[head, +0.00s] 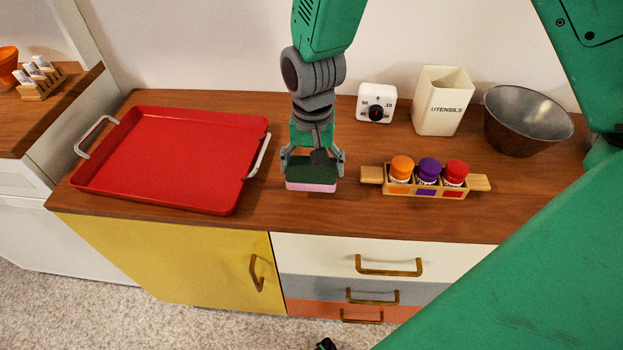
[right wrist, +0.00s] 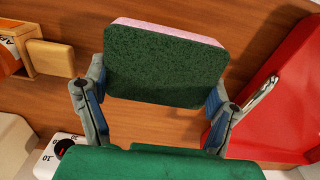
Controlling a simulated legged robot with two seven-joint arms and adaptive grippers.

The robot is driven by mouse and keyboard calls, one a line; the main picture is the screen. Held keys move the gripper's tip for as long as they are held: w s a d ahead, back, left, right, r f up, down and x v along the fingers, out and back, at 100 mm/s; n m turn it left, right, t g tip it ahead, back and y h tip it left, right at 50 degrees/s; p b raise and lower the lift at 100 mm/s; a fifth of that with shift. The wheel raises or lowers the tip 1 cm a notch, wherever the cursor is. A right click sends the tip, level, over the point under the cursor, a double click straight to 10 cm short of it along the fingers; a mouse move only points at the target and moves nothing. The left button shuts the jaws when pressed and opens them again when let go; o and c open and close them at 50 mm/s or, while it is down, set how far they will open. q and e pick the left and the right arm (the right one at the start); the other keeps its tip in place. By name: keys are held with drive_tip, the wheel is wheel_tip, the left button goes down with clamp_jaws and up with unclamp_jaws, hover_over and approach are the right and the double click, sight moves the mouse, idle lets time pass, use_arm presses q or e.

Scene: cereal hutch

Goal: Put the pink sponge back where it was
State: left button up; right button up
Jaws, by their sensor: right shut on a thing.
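The pink sponge (head: 311,186) has a pink layer below and a dark green scouring layer on top. My right gripper (head: 312,164) points down and is shut on its two short sides. In the right wrist view the sponge (right wrist: 165,66) shows its green face, with a thin pink edge at the far side, between the fingers of the gripper (right wrist: 160,88). The sponge is level, over the wooden counter (head: 250,222) between the red tray and the spice rack. I cannot tell whether it touches the counter. My left gripper does not show.
The red tray (head: 165,160) with metal handles lies left. The spice rack (head: 428,190) with three coloured-lid jars stands right. Behind are a white timer (head: 377,103), a utensils holder (head: 441,101) and a metal bowl (head: 528,121). The counter's front edge is close to the sponge.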

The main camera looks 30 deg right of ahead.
sight(312, 179)
wheel_tip(312, 179, down, 4)
drive_tip(key=shift+r, duration=0.25)
drive_tip(key=o, duration=1.1)
wheel_tip(312, 179, up, 12)
drive_tip(key=shift+r+p, duration=0.1)
drive_tip(key=shift+p, duration=0.65)
